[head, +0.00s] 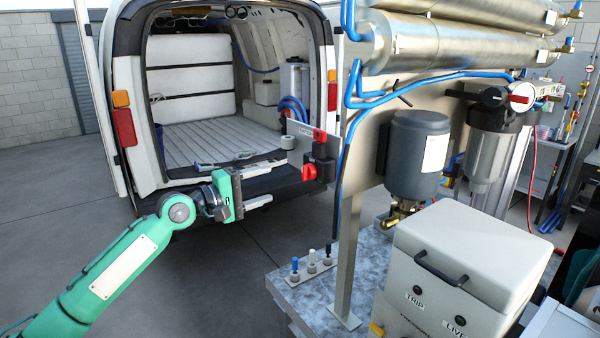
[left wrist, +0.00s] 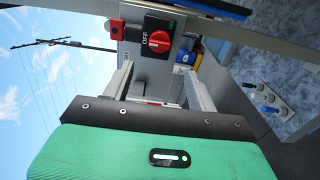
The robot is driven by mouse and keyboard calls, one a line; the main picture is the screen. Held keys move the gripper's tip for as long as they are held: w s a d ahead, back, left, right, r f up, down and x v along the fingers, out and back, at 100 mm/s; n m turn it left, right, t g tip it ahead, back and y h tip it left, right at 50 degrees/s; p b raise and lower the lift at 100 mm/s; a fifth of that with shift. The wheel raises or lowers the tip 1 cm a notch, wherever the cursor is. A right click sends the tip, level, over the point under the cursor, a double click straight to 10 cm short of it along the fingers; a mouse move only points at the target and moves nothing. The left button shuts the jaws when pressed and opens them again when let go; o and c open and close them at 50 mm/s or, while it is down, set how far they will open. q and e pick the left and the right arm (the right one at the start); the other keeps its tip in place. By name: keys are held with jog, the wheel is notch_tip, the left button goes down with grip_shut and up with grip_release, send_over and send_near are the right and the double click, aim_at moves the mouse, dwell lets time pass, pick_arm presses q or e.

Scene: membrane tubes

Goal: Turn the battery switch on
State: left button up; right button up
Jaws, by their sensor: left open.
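The battery switch (head: 309,172) is a red knob on a dark box, mounted on a grey panel at the van's open rear. In the left wrist view the red knob (left wrist: 158,41) shows beyond the fingertips, with a readable OFF mark and a small green mark beside it. A smaller red part (left wrist: 117,29) sits next to it. My left gripper (head: 260,178) is open and empty, to the left of the switch and apart from it. Its two fingers (left wrist: 159,72) point toward the panel. My right gripper does not show.
The van's cargo floor (head: 205,140) lies behind my left gripper. A steel post (head: 350,210) and blue hoses stand right of the switch. A white box (head: 455,260) marked TRIP and LIVE stands at front right. The floor below the gripper is clear.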

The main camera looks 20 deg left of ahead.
aim_at(302, 174)
pick_arm(q)
jog(key=p+x, duration=0.4)
jog(key=x, duration=0.7)
jog(key=shift+w+d+p, duration=0.15)
jog(key=shift+d+p, duration=0.05)
jog(key=shift+p, duration=0.1)
jog(key=shift+c, duration=0.2)
jog(key=c, duration=0.9)
jog(key=shift+c, duration=0.2)
